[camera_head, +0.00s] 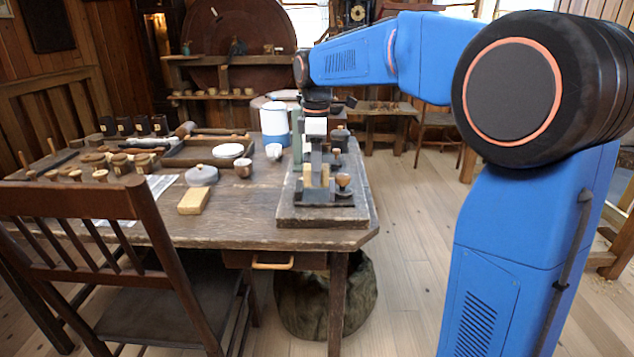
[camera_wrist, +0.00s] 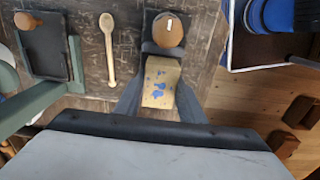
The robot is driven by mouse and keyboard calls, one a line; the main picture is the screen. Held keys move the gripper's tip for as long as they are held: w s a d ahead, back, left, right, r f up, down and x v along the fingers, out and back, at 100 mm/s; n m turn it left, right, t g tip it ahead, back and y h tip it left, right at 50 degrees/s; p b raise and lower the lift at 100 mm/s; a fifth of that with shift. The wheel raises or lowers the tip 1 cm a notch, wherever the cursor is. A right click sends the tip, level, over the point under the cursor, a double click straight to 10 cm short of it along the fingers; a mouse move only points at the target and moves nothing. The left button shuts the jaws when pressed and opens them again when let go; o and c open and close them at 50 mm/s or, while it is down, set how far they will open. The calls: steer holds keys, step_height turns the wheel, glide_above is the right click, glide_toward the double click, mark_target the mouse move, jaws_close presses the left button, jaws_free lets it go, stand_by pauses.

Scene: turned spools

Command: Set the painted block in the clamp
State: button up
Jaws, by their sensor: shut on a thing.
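The painted block (camera_wrist: 159,84) is pale wood with blue marks on its upper face. In the wrist view it sits between the two dark fingers of my gripper (camera_wrist: 160,101), which is shut on it. A dark clamp with a round wooden knob (camera_wrist: 168,30) lies just beyond the block. The block's far edge meets the clamp's dark part in the picture; I cannot tell whether they touch. In the head view my gripper (camera_head: 316,172) points down over the board at the table's right end, with the block partly hidden behind the fingers. The clamp's knob (camera_head: 343,180) shows just right of it.
A wooden spoon (camera_wrist: 107,48) and a second dark fixture (camera_wrist: 45,48) lie left in the wrist view. A blue-and-white canister (camera_head: 274,123), a cup (camera_head: 243,167) and a yellowish block (camera_head: 194,201) stand left of the board. A chair (camera_head: 100,205) stands at the front.

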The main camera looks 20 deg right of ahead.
steer(key=shift+f, duration=1.75)
steer(key=shift+f, duration=0.1)
steer(key=o, duration=1.1)
step_height(320, 180, up, 12)
steer(key=shift+r, duration=0.1)
steer(key=s+d+f+m+t, duration=0.1)
steer(key=s+f+m, duration=0.3)
steer(key=s, duration=0.7)
steer(key=s+d+f+m+t, duration=0.2)
steer(key=s+f+m, duration=0.3)
steer(key=s+f, duration=0.4)
steer(key=s+d+f+m+t, duration=0.1)
steer(key=s+d+f+m, duration=0.3)
steer(key=s, duration=0.9)
steer(key=shift+s+f+m+t, duration=0.2)
steer(key=shift+f+m, duration=0.15)
steer(key=shift+f, duration=0.45)
steer(key=shift+s+f+m+t, duration=0.1)
steer(key=shift+f+m+t, duration=0.2)
steer(key=shift+f, duration=0.5)
